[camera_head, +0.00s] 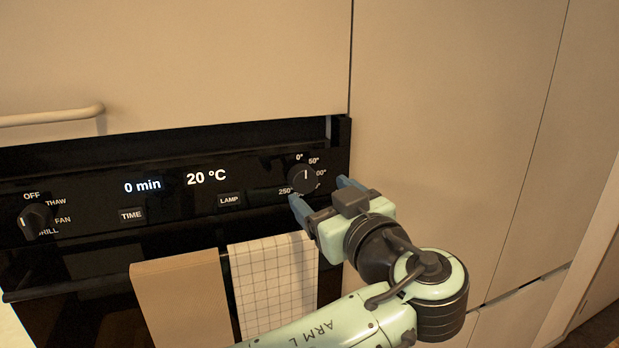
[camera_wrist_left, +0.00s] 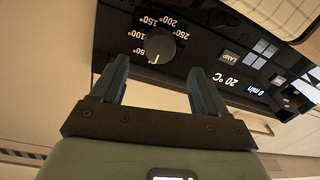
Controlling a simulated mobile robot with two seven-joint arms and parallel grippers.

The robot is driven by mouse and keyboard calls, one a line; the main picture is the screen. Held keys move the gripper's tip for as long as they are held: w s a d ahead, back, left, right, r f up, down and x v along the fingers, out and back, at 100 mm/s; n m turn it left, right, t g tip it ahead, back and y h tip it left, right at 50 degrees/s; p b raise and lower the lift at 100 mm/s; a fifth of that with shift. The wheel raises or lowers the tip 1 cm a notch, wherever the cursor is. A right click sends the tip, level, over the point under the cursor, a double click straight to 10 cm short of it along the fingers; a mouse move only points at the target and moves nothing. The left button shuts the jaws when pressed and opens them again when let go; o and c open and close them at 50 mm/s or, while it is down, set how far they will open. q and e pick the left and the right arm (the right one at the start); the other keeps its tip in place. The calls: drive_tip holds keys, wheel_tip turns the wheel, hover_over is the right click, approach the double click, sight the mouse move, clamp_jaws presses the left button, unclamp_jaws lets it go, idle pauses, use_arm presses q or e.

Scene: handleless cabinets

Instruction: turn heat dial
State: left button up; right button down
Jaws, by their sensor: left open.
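The heat dial (camera_head: 302,178) is a round black knob with a white mark at the right end of the black oven panel, ringed by temperature numbers. The display above the panel buttons reads 20 °C (camera_head: 206,177). My left gripper (camera_head: 318,190) is open just in front of the dial and a little below it, with blue fingers apart. In the left wrist view the dial (camera_wrist_left: 160,44) lies beyond the gap between the fingertips (camera_wrist_left: 158,72). Nothing is between the fingers, and I cannot tell whether either touches the dial. My right gripper is not in view.
A function dial (camera_head: 35,220) is at the panel's left end, with TIME (camera_head: 131,215) and LAMP (camera_head: 230,200) buttons between. A tan towel (camera_head: 182,300) and a checked towel (camera_head: 272,285) hang below the panel. A flat cabinet front (camera_head: 440,120) stands at right.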

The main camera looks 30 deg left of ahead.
sight(306, 180)
use_arm(q)
drive_tip(key=p+x, duration=0.1)
drive_tip(key=x, duration=0.5)
drive_tip(key=shift+w, duration=0.1)
drive_tip(key=c, duration=1)
